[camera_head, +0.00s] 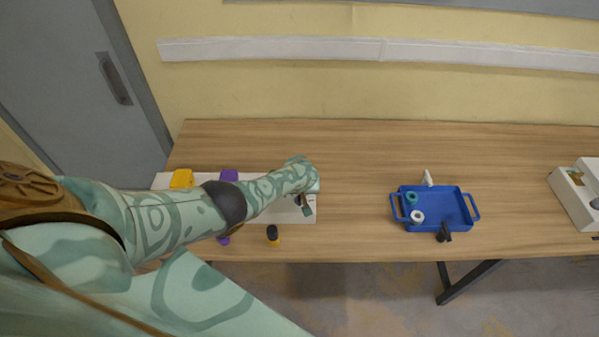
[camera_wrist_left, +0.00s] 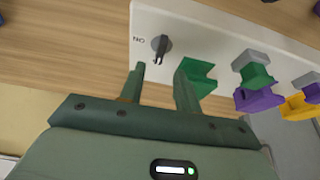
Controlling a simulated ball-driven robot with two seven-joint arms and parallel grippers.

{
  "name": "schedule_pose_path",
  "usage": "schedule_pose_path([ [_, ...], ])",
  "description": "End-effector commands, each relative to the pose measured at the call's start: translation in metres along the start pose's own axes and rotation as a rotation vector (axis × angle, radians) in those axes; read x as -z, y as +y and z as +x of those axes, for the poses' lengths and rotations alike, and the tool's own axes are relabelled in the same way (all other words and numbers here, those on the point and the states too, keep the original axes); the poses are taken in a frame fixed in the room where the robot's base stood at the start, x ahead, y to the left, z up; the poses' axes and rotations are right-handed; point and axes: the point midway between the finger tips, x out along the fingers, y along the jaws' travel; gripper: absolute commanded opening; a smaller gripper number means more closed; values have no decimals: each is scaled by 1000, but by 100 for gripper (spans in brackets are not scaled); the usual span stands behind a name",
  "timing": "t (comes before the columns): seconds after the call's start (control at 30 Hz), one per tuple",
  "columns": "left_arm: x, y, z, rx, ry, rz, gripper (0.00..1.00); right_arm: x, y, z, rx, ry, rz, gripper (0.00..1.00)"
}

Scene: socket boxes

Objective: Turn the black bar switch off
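The black bar switch (camera_wrist_left: 160,47) sits on the white socket box (camera_wrist_left: 215,32), beside a printed "ON" label, in the left wrist view. Its bar runs nearly up and down in that picture, with a small pale mark at its lower end. My left gripper (camera_wrist_left: 160,72) is open, its two fingers apart and nothing between them. The fingertips are just short of the switch, one toward each side of it. In the head view my left arm reaches over the box (camera_head: 286,218) and hides much of it; the gripper (camera_head: 306,205) is at its right end. My right gripper is not in view.
A green piece (camera_wrist_left: 199,78) is on the box close by the right finger; purple (camera_wrist_left: 258,99) and yellow (camera_wrist_left: 298,106) pieces lie farther along. A blue tray (camera_head: 455,222) holds small parts. Another white box (camera_head: 578,205) is far right.

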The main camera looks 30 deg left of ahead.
Motion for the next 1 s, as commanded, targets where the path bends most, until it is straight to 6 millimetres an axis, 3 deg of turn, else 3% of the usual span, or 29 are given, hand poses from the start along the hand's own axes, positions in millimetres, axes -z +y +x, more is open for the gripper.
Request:
schedule_pose_path([
  [0.03, 3, 0, -20, -2, -1, -1, 33, 3, 1, -21, 0, 1, 0, 36],
  [0.1, 3, 0, -35, -2, -1, -1, 33, 4, 2, -35, -1, 1, 0, 36],
  [0.3, 2, 0, -75, -2, 0, -2, 33, 8, 3, -67, -1, 2, 0, 36],
  [0.4, 1, 0, -88, -2, 0, -3, 33, 9, 3, -73, -1, 2, 0, 36],
  [0.6, 0, 0, -98, 0, 0, -2, 33, 10, 4, -77, -1, 2, 0, 36],
  [1.0, 0, 0, -97, 0, 0, -2, 33, 10, 3, -76, -1, 2, 0, 36],
])
